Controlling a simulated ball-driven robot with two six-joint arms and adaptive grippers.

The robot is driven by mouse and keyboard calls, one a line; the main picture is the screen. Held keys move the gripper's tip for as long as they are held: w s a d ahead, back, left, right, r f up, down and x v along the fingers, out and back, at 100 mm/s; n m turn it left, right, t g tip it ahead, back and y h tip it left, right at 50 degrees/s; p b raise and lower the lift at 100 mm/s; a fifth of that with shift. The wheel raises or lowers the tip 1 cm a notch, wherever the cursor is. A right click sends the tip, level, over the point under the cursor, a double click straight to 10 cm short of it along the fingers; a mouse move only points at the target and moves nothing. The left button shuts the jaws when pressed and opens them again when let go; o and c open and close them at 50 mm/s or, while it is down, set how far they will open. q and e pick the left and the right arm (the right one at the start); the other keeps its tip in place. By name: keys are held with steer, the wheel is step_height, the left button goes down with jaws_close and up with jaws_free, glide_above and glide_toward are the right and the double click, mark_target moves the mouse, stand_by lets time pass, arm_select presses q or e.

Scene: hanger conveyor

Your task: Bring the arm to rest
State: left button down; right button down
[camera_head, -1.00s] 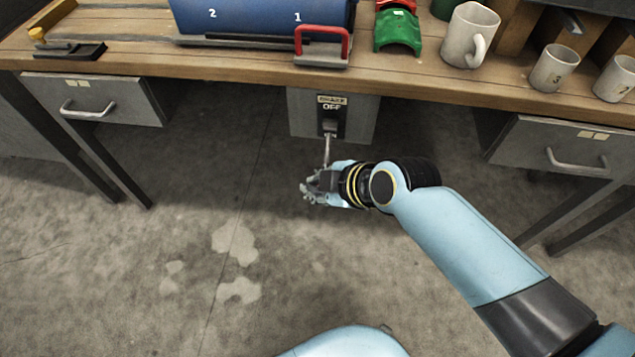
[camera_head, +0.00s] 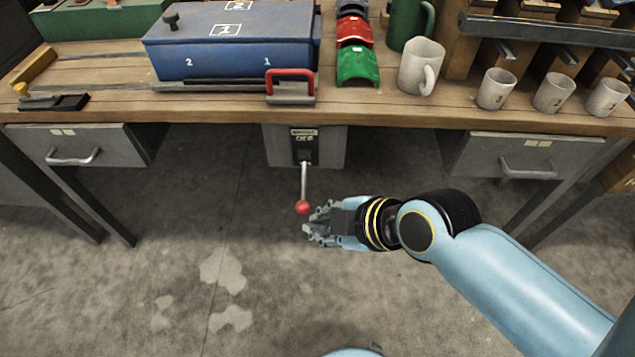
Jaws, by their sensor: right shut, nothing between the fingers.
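My right gripper (camera_head: 318,226) is shut and empty, in front of the workbench and below its top. My right arm (camera_head: 500,275) comes in from the lower right. A lever with a red ball knob (camera_head: 303,208) hangs down from a grey switch box (camera_head: 333,147) under the bench. The knob is just above and left of the gripper's fingertips, and I cannot tell whether they touch. The label on the box is too small to read now. My left gripper is not in view.
The wooden bench (camera_head: 215,104) holds a blue box (camera_head: 230,50) with a red-handled piece (camera_head: 290,84) before it, coloured curved pieces, and several mugs and cups. Grey drawers (camera_head: 75,147) hang at both sides. The floor (camera_head: 255,290) below is clear.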

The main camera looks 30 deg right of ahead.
steer(key=shift+w, duration=0.1)
stand_by(0.3)
steer(key=s+d+f+m+g+h, duration=0.1)
steer(key=s+d+f, duration=0.1)
steer(key=s+f, duration=0.35)
steer(key=s+d+f+m+g, duration=0.1)
steer(key=s+d+f+g, duration=0.1)
steer(key=f, duration=0.6)
steer(key=s+d+f+m+g+h, duration=0.1)
steer(key=s+d+f, duration=0.25)
steer(key=f, duration=0.35)
steer(key=s+d+f+m+g, duration=0.1)
steer(key=s+d+f+m, duration=0.1)
steer(key=s, duration=0.4)
steer(key=s+d+f+m+g+h, duration=0.1)
steer(key=s+f+m, duration=0.3)
steer(key=s, duration=0.3)
steer(key=s+d+f+m+g, duration=0.1)
steer(key=s+d+f+m, duration=0.1)
steer(key=s, duration=0.5)
steer(key=shift+d+f+m+h, duration=0.3)
steer(key=shift+f+m+h, duration=0.1)
steer(key=shift+f+m, duration=0.35)
steer(key=shift+s, duration=0.1)
